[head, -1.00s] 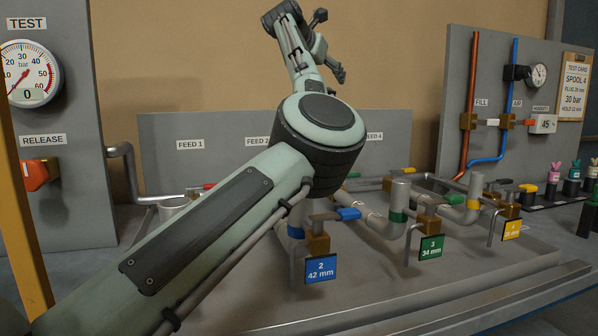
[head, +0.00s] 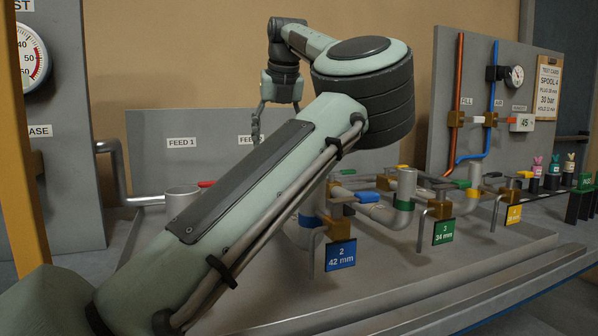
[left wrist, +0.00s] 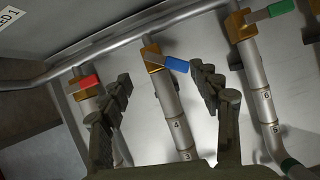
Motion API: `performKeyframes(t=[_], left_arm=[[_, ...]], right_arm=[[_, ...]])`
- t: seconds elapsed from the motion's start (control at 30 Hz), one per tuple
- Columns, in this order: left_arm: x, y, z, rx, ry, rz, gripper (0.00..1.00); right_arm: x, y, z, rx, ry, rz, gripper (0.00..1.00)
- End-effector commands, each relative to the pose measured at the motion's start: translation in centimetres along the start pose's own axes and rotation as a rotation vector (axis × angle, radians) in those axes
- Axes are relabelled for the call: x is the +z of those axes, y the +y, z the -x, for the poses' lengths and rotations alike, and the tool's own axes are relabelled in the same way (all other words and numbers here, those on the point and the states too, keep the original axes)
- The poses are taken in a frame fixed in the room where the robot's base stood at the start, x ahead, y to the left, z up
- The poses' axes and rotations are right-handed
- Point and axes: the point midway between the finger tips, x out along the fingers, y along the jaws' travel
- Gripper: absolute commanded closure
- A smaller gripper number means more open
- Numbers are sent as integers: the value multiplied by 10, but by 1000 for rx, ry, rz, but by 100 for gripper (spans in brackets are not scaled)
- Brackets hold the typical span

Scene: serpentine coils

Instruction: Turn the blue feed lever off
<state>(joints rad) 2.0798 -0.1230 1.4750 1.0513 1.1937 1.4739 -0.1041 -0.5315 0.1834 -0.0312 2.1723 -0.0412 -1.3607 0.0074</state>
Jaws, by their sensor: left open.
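The blue feed lever (left wrist: 176,65) sits on a brass valve block (left wrist: 151,58) on the middle pipe in the left wrist view. It sticks out to the right, across the pipe. My left gripper (left wrist: 160,75) is open, and the lever shows between its fingers in the picture, nothing held. I cannot tell the distance to it. In the head view my left gripper (head: 256,125) hangs fingers down in front of the feed panel. My arm hides the blue feed lever there. My right gripper is not in view.
Red (left wrist: 90,81) and green (left wrist: 281,8) levers flank the blue one. Another blue lever (head: 367,197) stands near the front tag 2 (head: 340,255). Pipes and front valves crowd the bench. A gauge panel (head: 425,120) stands at right.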

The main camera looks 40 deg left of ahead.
Motion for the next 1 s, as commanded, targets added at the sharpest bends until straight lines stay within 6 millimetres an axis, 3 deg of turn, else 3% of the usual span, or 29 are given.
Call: performKeyframes(t=[0.13,0.63,1.0], left_arm=[[-18,-14,-4,-76,74,-62,37],[-24,-19,-71,-75,75,-65,37],[-24,-20,-78,-75,72,-65,37]], right_arm=[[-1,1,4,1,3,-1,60],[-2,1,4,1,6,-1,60],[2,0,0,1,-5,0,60]])
